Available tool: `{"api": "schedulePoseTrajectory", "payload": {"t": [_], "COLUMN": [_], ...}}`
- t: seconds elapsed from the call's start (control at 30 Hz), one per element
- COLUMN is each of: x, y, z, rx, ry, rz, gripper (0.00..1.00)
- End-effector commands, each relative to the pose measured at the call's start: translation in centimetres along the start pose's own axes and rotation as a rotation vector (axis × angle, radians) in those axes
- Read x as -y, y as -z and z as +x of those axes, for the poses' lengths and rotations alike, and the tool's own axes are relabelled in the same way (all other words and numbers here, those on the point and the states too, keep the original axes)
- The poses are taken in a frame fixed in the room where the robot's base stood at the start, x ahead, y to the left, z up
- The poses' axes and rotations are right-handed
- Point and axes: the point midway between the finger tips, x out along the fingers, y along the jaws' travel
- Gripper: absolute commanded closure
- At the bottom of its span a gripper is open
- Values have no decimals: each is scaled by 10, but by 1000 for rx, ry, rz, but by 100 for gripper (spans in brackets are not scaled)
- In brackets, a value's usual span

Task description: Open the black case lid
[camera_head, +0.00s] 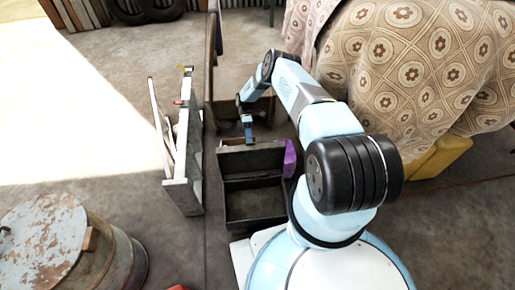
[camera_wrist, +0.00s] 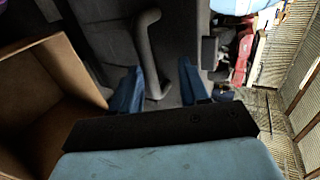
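The black case (camera_head: 256,222) stands on the floor in front of my base, and its dark inside shows from above. Its lid (camera_head: 250,160) is raised at the far side, tilted up from the case. My gripper (camera_head: 247,128) is at the lid's far upper edge. In the wrist view, the blue fingers of my gripper (camera_wrist: 160,89) are apart, with a dark curved handle (camera_wrist: 147,45) between them and gaps on both sides. Whether a finger touches the handle or lid cannot be told.
A cardboard box (camera_wrist: 35,85) stands just beyond the case. A grey stepladder (camera_head: 187,150) is close on the left, and a rusty drum (camera_head: 118,262) is at front left. A purple thing (camera_head: 290,157) sits by the case's right side. A cloth-covered object (camera_head: 415,60) fills the right.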

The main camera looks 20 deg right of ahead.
Motion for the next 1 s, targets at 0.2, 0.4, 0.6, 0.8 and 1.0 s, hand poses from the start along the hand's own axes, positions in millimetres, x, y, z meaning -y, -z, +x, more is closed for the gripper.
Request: {"api": "schedulePoseTrajectory", "payload": {"t": [0.2, 0.4, 0.6, 0.8, 1.0], "x": [26, 52, 77, 101, 123], "y": [-5, -9, -14, -21, -26], "z": [3, 9, 24, 43, 61], "rx": [-1, -1, -1, -1, 0], "ry": [-1, -1, 1, 1, 1], "rz": [1, 0, 1, 1, 0], "gripper": [58, 58, 58, 58, 58]}}
